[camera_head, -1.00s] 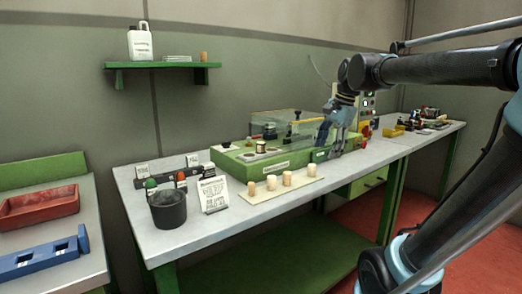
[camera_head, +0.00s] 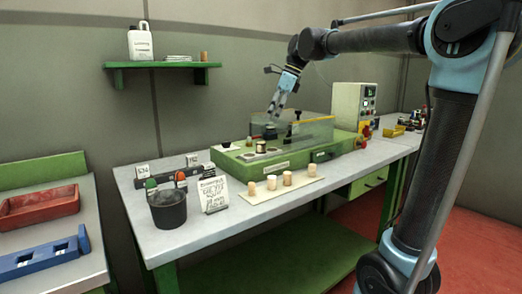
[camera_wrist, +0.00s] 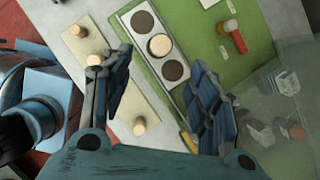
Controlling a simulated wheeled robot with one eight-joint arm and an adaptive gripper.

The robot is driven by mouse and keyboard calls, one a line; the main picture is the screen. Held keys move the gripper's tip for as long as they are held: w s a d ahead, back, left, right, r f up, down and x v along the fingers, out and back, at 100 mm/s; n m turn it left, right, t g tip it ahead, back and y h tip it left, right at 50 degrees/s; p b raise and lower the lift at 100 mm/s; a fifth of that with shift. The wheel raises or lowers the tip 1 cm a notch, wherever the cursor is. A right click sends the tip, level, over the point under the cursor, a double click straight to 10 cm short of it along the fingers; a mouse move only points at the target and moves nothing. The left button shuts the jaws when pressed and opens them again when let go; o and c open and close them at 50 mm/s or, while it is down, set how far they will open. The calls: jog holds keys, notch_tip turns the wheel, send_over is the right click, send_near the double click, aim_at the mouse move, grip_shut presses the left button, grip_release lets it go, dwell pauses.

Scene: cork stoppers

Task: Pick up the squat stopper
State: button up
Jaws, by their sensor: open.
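Several pale cork stoppers stand upright in a row on a cream board at the front of the bench. In the head view they are a left one (camera_head: 252,188), a second (camera_head: 271,182), a third (camera_head: 287,179) and a right one (camera_head: 311,171). The right one looks low and wide, but I cannot tell surely which is the squat stopper. My gripper (camera_head: 276,107) is open and empty, high above the green machine, behind the row. In the wrist view, stoppers show at upper left (camera_wrist: 78,31) and lower down (camera_wrist: 139,125); another is partly hidden by a finger.
The green machine (camera_head: 233,172) with a clear cover (camera_head: 316,132) stands behind the cream board (camera_head: 262,197). A dark pot (camera_head: 168,210) and a text card (camera_head: 213,194) stand to the left. Another cork (camera_head: 204,56) sits on the wall shelf (camera_head: 160,65).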

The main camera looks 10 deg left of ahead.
aim_at(261, 142)
jog(key=x, duration=0.7)
jog(key=shift+f, duration=0.25)
jog(key=shift+x, duration=2.7)
jog(key=shift+w, duration=0.15)
jog(key=shift+c, duration=0.6)
jog(key=c, duration=0.7)
jog(key=shift+c, duration=0.2)
jog(key=shift+r, duration=0.15)
notch_tip(261, 142, up, 10)
jog(key=shift+f, duration=0.1)
